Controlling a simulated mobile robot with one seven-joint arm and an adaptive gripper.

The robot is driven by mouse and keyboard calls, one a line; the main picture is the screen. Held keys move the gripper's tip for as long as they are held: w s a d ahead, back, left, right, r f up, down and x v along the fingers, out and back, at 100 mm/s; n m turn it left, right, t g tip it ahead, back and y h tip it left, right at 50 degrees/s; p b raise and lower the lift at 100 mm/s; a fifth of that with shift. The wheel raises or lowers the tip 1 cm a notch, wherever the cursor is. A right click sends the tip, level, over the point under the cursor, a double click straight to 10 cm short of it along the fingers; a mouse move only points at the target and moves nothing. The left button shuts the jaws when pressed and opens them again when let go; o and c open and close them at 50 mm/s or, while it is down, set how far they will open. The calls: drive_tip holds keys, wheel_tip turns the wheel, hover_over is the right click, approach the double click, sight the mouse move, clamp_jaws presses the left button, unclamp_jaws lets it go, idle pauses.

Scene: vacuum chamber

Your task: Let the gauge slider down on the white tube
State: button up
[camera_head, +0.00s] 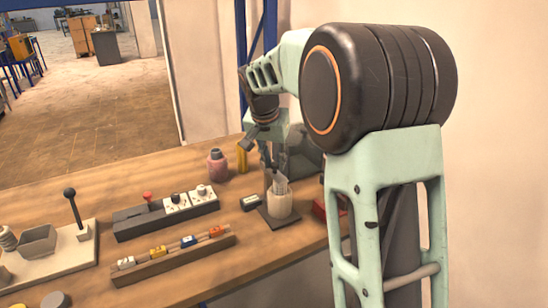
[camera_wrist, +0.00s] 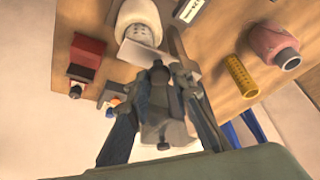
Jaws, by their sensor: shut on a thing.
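The white tube (camera_head: 279,205) stands upright on a dark base at the right part of the table. A dark upright post (camera_head: 267,182) rises beside it. In the wrist view the tube (camera_wrist: 139,20) is at the top, its open end toward the camera, and the post (camera_wrist: 177,45) is to its right. My gripper (camera_head: 274,163) is above the tube, by the post. In the wrist view my gripper (camera_wrist: 161,80) is shut on the gauge slider, which is mostly hidden by the fingers. A pale flat plate (camera_wrist: 134,54) extends from there, overlapping the tube's edge; contact cannot be told.
A pink jar (camera_head: 217,166) and a yellow cylinder (camera_head: 241,158) stand behind left. A red block (camera_wrist: 86,52) lies on the other side. A small dark box (camera_head: 251,202), a socket strip (camera_head: 165,214) and a wooden rail (camera_head: 172,260) lie left of the base.

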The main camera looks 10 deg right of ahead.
drive_tip(key=o, duration=0.9)
drive_tip(key=shift+c, duration=0.2)
drive_tip(key=v, duration=1.2)
